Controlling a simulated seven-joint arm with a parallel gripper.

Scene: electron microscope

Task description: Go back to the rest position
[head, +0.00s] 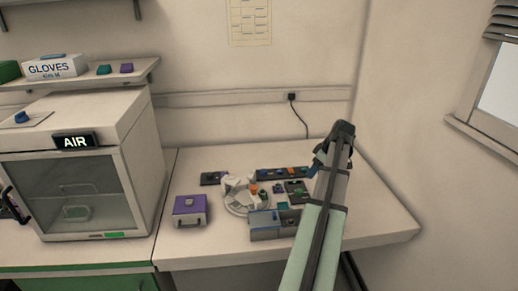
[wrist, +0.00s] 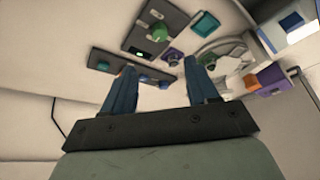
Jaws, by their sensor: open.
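My gripper shows in the wrist view (wrist: 160,85) with its two blue fingers apart and nothing between them. In the head view my arm reaches up from the bottom over the right part of the white bench (head: 385,226), and its end (head: 322,155) is mostly hidden behind my own wrist. The bench items lie to the left of the arm. The gripper appears above the bench, apart from the items; its exact height is hard to tell.
A purple case (head: 190,210), a round white device (head: 235,190), a grey-blue box (head: 265,232) and dark trays (head: 285,173) stand on the bench. A chamber marked AIR (head: 75,185) stands at left. A shelf holds a gloves box (head: 55,67). The bench's right end is clear.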

